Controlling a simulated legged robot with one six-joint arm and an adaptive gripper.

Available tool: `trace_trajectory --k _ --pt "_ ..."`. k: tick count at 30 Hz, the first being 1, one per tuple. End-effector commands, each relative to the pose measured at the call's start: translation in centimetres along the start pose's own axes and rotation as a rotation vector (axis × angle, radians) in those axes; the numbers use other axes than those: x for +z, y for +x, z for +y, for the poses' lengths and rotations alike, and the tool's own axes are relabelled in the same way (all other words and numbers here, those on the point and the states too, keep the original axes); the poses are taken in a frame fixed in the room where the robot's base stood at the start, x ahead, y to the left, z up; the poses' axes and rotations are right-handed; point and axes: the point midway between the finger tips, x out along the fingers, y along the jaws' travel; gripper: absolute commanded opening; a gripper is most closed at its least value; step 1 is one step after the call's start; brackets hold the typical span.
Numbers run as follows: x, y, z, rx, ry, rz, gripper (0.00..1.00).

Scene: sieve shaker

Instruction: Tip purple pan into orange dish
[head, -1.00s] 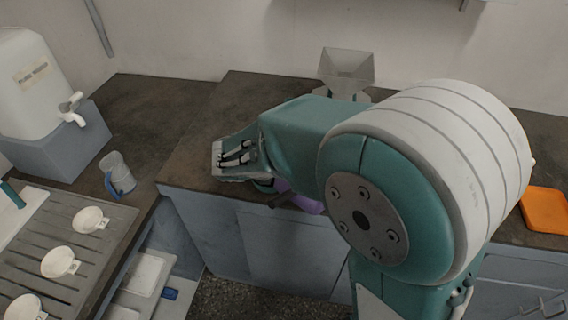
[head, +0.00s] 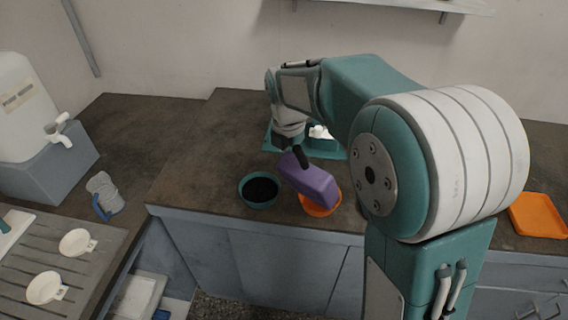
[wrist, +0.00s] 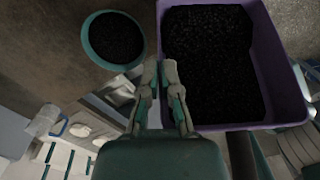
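The purple pan (head: 312,182) is tilted in the head view, over the orange dish (head: 322,207) near the counter's front edge, and hides part of it. In the wrist view the purple pan (wrist: 284,65) holds a wide bed of dark grains. My gripper (wrist: 165,72) has its fingers at the pan's left wall, one on either side, and looks shut on it. In the head view the gripper (head: 286,146) is above and left of the pan, partly hidden by the wrist. The orange dish's contents are hidden, and I see no grains falling.
A teal bowl (head: 244,193) of dark grains stands just left of the orange dish. A teal tray (head: 325,153) lies behind the pan. An orange tray (head: 538,215) is far right. A clear jug (head: 104,190) and a white tank (head: 25,105) are left. The counter's back left is clear.

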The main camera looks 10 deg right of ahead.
Motion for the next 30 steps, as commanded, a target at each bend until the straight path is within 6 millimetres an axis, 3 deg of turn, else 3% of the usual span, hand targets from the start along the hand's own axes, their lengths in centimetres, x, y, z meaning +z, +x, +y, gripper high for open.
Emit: trace_trajectory --k 21,30 --pt "6.1 1.3 -0.1 0.005 -0.009 0.61 0.0" --pt "7.5 1.7 -0.1 0.006 -0.014 0.772 0.0"
